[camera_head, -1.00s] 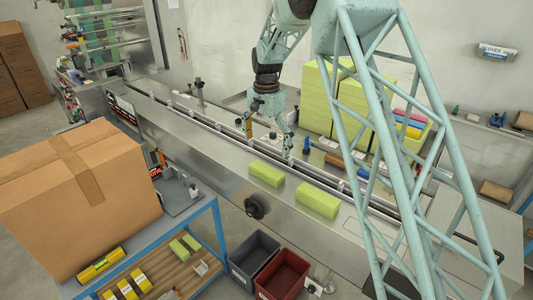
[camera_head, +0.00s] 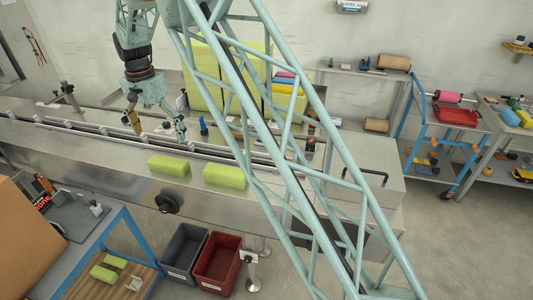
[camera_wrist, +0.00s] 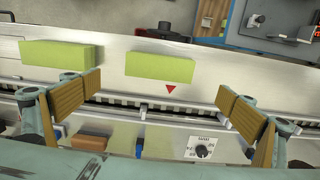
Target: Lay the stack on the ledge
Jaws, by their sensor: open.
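Two lime-green stacks lie flat, apart from each other, on the steel ledge (camera_head: 110,178) along the front of the machine. The left stack (camera_head: 168,165) shows in the wrist view as the right one (camera_wrist: 160,63). The right stack (camera_head: 225,177) shows there as the left one (camera_wrist: 60,53). My gripper (camera_head: 157,122) hangs pointing down over the conveyor channel, behind the left stack. In the wrist view my gripper (camera_wrist: 150,105) has its brown-padded fingers wide apart with nothing between them. It touches neither stack.
Tall lime-green piles (camera_head: 203,78) stand behind the conveyor. A grey bin (camera_head: 184,248) and a red bin (camera_head: 218,262) are below the ledge. A blue-framed bench with a cardboard box (camera_head: 25,245) is at front left. A red triangle (camera_wrist: 171,89) marks the ledge edge.

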